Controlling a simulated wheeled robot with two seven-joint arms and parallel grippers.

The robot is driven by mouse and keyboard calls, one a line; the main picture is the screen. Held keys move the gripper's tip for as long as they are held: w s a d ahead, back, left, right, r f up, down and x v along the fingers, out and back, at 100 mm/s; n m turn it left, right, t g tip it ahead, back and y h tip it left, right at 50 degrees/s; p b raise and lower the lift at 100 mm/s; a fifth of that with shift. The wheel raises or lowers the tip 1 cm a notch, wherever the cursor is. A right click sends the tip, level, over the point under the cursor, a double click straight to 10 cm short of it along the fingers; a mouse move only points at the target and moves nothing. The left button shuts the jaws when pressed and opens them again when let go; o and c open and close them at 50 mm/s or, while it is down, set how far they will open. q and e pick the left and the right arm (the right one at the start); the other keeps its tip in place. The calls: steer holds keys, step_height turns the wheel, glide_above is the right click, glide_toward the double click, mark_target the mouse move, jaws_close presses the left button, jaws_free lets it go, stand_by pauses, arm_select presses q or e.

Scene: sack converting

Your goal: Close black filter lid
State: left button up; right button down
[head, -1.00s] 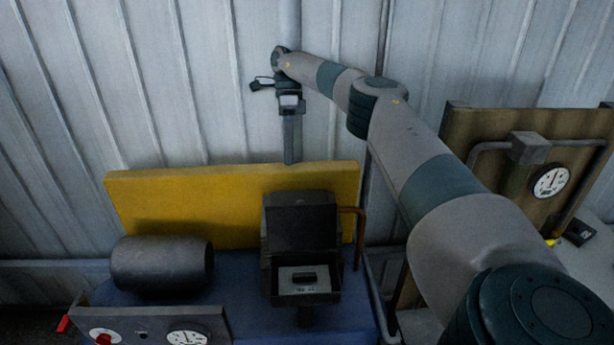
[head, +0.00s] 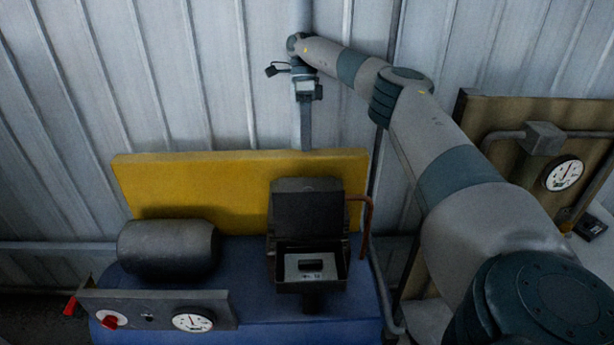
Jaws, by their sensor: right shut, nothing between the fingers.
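The black filter box (head: 310,285) stands in the middle on a blue surface, in front of a yellow panel. Its black lid (head: 308,217) is open, raised upright at the back of the box. A light grey plate with a dark slot shows inside the box. My right gripper (head: 307,148) is shut and empty. It points down above and behind the raised lid, apart from it in the picture. My left gripper is not in view.
A dark cylinder (head: 168,249) lies left of the box. The yellow panel (head: 200,190) stands behind both. A grey gauge panel (head: 155,308) with a red knob is at front left. A copper pipe (head: 368,225) runs close to the box's right side. A wooden gauge board (head: 480,125) stands at right.

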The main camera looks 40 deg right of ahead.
steer(key=x, duration=0.3)
steer(key=shift+f, duration=0.3)
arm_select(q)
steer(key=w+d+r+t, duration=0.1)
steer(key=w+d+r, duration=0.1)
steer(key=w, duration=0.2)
arm_select(e)
steer(key=x, duration=0.4)
steer(key=shift+s+a+r+b, duration=0.1)
steer(key=shift+s+a+b, duration=0.1)
steer(key=shift+s+b, duration=0.1)
steer(key=shift+s+a+r+p, duration=0.15)
steer(key=shift+s+a+p, duration=0.05)
steer(key=shift+s+a, duration=0.3)
steer(key=shift+s+a+r+p, duration=0.2)
steer(key=shift+s+a, duration=0.2)
steer(key=shift+s, duration=0.15)
steer(key=shift+s+a, duration=0.15)
steer(key=shift+a, duration=0.05)
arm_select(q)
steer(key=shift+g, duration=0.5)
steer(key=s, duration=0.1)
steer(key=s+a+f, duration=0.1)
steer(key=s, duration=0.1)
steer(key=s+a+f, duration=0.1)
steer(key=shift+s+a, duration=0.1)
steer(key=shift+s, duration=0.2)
